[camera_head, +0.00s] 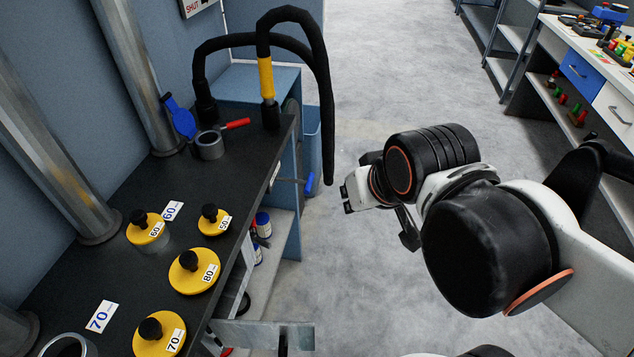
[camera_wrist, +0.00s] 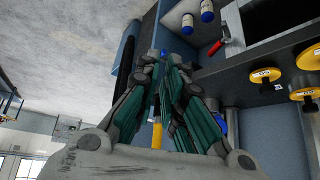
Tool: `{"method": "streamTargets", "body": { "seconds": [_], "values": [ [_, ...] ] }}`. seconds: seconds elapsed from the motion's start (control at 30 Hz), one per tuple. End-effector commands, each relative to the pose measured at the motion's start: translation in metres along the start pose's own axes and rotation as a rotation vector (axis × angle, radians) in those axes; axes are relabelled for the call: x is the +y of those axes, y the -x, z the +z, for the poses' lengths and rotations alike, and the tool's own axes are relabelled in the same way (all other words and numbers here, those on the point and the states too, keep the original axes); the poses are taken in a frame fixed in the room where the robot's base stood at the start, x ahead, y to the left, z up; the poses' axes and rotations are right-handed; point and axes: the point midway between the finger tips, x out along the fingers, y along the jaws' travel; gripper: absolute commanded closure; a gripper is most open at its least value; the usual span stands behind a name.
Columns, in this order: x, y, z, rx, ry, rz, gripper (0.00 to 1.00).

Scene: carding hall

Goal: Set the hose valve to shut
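Two black looped hoses rise from the far end of the dark bench; one has a yellow sleeve (camera_head: 265,78). Beside their base a red lever (camera_head: 237,124) sticks out by a grey metal ring (camera_head: 210,146). I cannot tell which one is the hose valve. My gripper (camera_wrist: 160,68) is in free space over the floor, right of the bench. Its green-padded fingers slant close together with nothing clearly held; whether the tips meet is unclear.
Yellow knobbed weights (camera_head: 195,271) stand on the near bench. A shelf below holds blue-capped bottles (camera_head: 263,222). A sign reading SHUT (camera_head: 194,6) is on the wall. Open floor (camera_head: 370,90) lies between this bench and the white workbench (camera_head: 590,70) at right.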

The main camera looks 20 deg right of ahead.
Motion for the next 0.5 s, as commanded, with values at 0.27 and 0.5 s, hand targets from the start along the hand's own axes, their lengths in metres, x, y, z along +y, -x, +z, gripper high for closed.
{"method": "streamTargets", "body": {
  "seconds": [0.27,0.5],
  "values": [
    [0.005,-0.009,-0.047,-0.098,-0.38,0.005,1.0],
    [0.012,-0.035,-0.085,-0.197,-0.765,0.036,1.0]
  ]
}}
